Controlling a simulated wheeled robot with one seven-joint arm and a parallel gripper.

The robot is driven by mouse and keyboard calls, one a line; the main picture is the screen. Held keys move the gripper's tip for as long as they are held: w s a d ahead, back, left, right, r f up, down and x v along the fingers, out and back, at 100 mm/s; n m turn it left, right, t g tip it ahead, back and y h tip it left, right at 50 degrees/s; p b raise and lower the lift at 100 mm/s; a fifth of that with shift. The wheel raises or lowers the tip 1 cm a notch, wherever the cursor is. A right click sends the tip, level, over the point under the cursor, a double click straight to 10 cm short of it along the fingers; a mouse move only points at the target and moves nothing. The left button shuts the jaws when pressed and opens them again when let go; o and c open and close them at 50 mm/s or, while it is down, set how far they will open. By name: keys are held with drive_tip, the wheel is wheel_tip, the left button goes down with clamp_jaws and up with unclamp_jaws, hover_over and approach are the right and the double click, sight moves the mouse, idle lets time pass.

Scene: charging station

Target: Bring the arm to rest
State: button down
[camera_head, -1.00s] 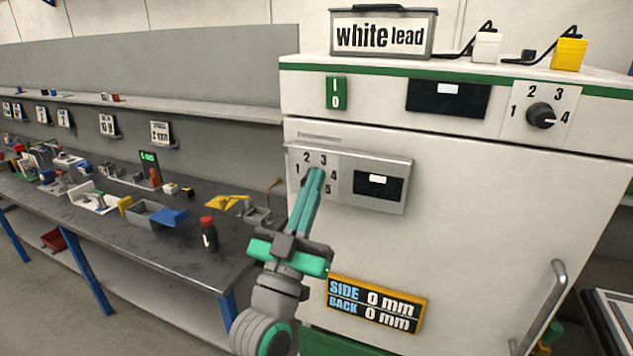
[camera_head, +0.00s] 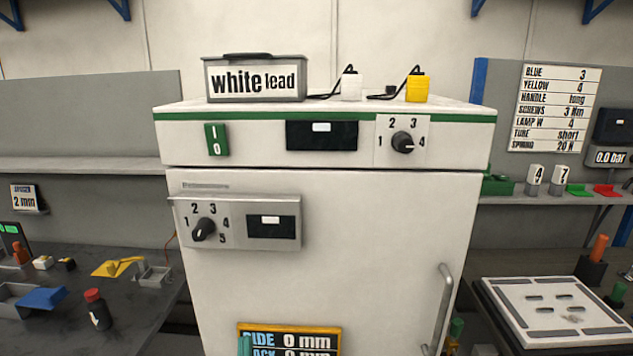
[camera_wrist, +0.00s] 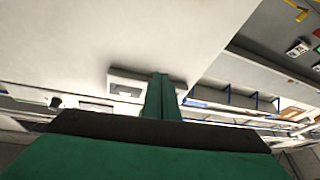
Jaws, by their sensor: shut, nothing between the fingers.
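My gripper is mostly out of the head view; only a small teal tip (camera_head: 245,345) shows at the bottom edge, in front of the black and yellow SIDE/BACK sign (camera_head: 290,336). In the wrist view my two green fingers (camera_wrist: 161,80) are together with nothing between them. They appear in front of the white cabinet face, near the small panel (camera_wrist: 128,88). In the head view that lower panel carries a black knob (camera_head: 203,229) numbered 1 to 5 and a small display (camera_head: 270,226). The gripper looks clear of the knob.
The white cabinet (camera_head: 340,260) stands straight ahead, with a door handle (camera_head: 442,305) sticking out at right. A dark workbench (camera_head: 60,323) with a red-capped bottle (camera_head: 97,310) is at left. A white board (camera_head: 550,312) lies at right.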

drive_tip(key=s+d+f+g, duration=0.2)
drive_tip(key=s+d+f, duration=0.2)
drive_tip(key=s+f, duration=0.4)
drive_tip(key=s+d+f+g, duration=0.1)
drive_tip(key=s+d+f, duration=0.4)
drive_tip(key=f, duration=0.4)
drive_tip(key=s+d+f+m+g+h, duration=0.1)
drive_tip(key=s+d+f+m, duration=0.1)
drive_tip(key=s, duration=0.8)
drive_tip(key=s+d+f+m+g+h, duration=0.2)
drive_tip(key=s+f, duration=0.2)
drive_tip(key=s, duration=0.7)
drive_tip(key=shift+s+d+f+g, duration=0.15)
drive_tip(key=shift+d+f+g, duration=0.05)
drive_tip(key=shift+d+g, duration=0.1)
